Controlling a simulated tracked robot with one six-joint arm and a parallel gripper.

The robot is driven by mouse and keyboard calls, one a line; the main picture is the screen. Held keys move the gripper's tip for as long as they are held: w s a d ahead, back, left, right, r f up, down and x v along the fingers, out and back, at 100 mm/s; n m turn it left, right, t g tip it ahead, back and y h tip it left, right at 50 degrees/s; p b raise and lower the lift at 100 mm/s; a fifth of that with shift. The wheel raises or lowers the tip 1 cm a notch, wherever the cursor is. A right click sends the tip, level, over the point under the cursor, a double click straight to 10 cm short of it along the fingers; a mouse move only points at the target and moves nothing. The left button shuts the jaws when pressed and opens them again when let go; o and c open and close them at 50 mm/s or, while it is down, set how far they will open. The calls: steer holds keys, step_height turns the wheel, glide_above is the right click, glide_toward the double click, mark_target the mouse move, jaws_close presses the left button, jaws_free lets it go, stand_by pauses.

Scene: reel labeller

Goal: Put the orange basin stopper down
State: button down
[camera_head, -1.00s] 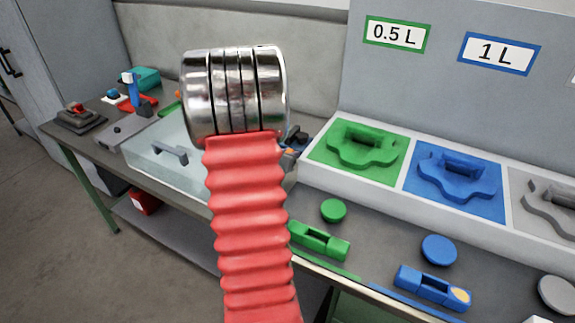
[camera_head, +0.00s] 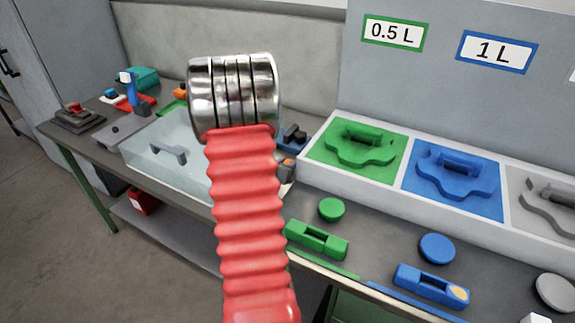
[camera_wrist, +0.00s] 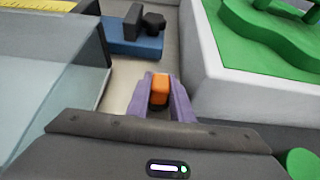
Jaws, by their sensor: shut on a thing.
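The orange basin stopper (camera_wrist: 160,89) sits between the two purple fingers of my gripper (camera_wrist: 161,95) in the wrist view. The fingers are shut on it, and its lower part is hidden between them. I cannot tell whether the stopper touches the bench.
The clear basin (camera_wrist: 50,85) is close on the left. The white rack (camera_wrist: 199,65) with a green insert is close on the right. A blue block with a dark knob (camera_wrist: 137,46) stands just beyond. A narrow strip of bench lies between them.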

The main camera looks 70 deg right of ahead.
steer(key=c, duration=1.8)
jaws_free()
steer(key=shift+f, duration=0.1)
steer(key=shift+c, duration=0.2)
steer(key=shift+w+a+r, duration=0.1)
steer(key=shift+a+r, duration=0.25)
steer(key=v, duration=1.1)
steer(key=shift+a, duration=0.1)
